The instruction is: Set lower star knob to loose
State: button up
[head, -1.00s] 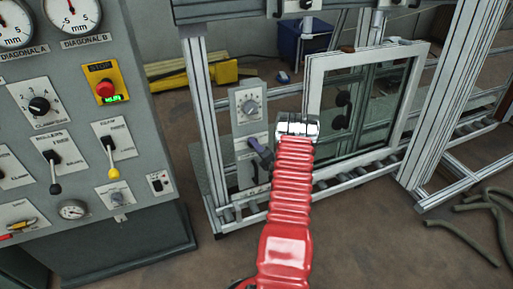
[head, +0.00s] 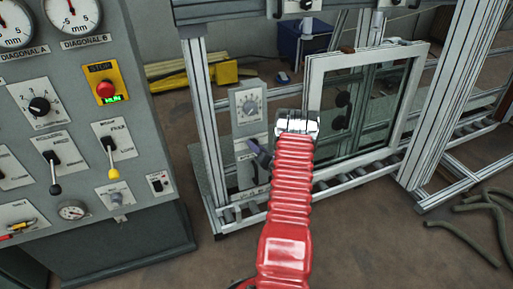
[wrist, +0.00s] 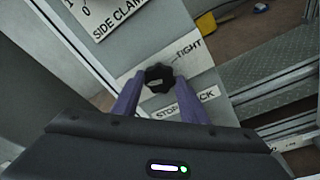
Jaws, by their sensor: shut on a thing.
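The lower star knob (wrist: 158,76) is small, black and lobed. In the wrist view it stands on a pale panel between a TIGHT label and a partly covered STOP LOCK label. The purple fingers of my gripper (wrist: 158,84) are on either side of it, shut on it. In the head view my gripper (head: 260,153) shows at the lower part of the grey panel (head: 247,123), and the knob itself is hard to make out. The word at the other end of its scale is hidden.
The SIDE CLAMP dial (head: 250,106) is above on the same panel. A white-framed window (head: 315,80) stands in the metal frame to the right. A control console (head: 130,185) is at the left. Dark hoses (head: 480,210) lie on the floor at right.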

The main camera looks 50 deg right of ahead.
jog(key=shift+s+a+f, duration=0.1)
jog(key=shift+f, duration=0.25)
jog(key=o, duration=0.7)
jog(key=shift+c, duration=0.2)
jog(key=o, duration=0.4)
jog(key=shift+r, duration=0.2)
jog(key=v, duration=1.3)
jog(key=shift+s+a, duration=0.1)
jog(key=shift+s, duration=0.25)
